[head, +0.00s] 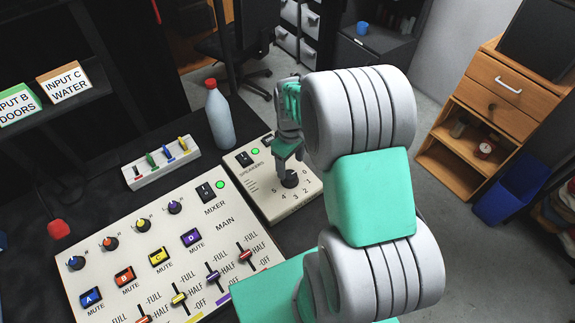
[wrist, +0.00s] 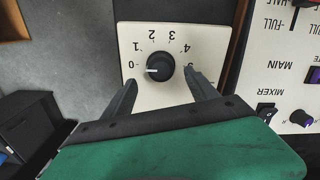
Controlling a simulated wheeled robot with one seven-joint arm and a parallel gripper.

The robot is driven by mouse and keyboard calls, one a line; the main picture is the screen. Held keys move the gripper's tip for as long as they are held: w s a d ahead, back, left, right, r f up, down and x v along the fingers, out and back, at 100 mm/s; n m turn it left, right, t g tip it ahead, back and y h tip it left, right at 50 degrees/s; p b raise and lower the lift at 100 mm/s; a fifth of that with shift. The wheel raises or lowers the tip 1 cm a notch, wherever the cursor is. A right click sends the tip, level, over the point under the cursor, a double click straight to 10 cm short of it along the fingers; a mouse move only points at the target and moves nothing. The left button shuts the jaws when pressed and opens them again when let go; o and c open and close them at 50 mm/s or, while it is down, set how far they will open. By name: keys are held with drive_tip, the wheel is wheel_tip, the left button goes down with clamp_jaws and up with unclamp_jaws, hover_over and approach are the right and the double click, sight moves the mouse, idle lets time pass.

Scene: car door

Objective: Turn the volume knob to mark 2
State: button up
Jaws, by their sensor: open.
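The black round volume knob (wrist: 159,67) sits on a cream speakers box and also shows in the head view (head: 290,180). Its white pointer line points left, at mark 0, in the wrist view. Marks 0 to 5 run around it; mark 2 (wrist: 151,34) is above it, slightly left. My gripper (wrist: 161,76) is open, with one finger on each side of the knob and visible gaps to it. In the head view my gripper (head: 288,152) is above the knob, pointing down; its fingertips are hard to make out there.
The speakers box (head: 258,198) also has a switch and a green light. A mixer panel (head: 120,262) with knobs, mute buttons and sliders lies to its left. A grey bottle with a red cap (head: 219,115) and a strip of coloured switches (head: 160,163) stand behind.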

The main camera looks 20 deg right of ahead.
sight(290, 175)
wheel_tip(290, 175, down, 6)
drive_tip(key=shift+r+p, duration=0.2)
drive_tip(key=shift+p, duration=0.1)
drive_tip(key=shift+a, duration=0.1)
drive_tip(key=c, duration=1.4)
